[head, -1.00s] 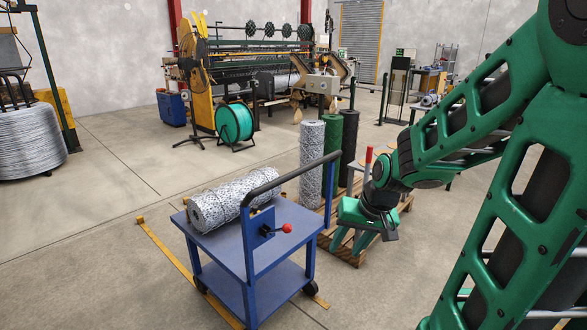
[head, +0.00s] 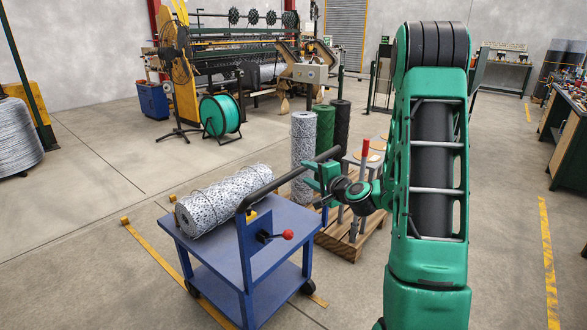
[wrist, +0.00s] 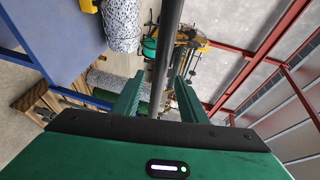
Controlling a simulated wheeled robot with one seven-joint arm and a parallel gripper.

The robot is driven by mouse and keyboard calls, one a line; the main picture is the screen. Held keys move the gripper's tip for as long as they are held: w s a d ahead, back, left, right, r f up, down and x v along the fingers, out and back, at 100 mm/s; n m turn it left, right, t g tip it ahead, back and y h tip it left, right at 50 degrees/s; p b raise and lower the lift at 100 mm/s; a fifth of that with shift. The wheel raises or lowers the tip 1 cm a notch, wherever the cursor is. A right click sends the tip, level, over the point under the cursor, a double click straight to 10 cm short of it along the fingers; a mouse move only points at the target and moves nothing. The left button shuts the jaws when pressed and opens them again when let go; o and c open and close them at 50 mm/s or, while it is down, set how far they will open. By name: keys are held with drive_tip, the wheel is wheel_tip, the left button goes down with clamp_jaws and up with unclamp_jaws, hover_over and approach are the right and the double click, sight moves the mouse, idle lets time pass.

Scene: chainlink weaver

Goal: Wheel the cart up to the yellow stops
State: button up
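The blue cart (head: 245,262) stands on the floor left of my arm, with a roll of wire mesh (head: 222,200) lying on its top deck. Its black push handle (head: 285,182) rises on the side toward me, and a red-knobbed lever (head: 287,234) sits below it. Two small yellow stops (head: 125,220) (head: 172,198) are on the floor beyond the cart's left side. My gripper (head: 318,178) is at the handle's right end. In the wrist view the handle bar (wrist: 163,55) runs between my open fingers (wrist: 158,98), with gaps beside it.
A pallet (head: 345,238) with upright mesh rolls (head: 303,155) stands close behind the handle. A yellow floor line (head: 180,275) runs past the cart's left side. A green spool (head: 220,115) and a fan (head: 177,75) stand farther back.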

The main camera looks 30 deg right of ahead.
drive_tip(key=w+d+f, duration=0.1)
drive_tip(key=w, duration=0.8)
drive_tip(key=shift+w+f, duration=0.25)
drive_tip(key=shift+f, duration=0.1)
drive_tip(key=shift+d, duration=0.1)
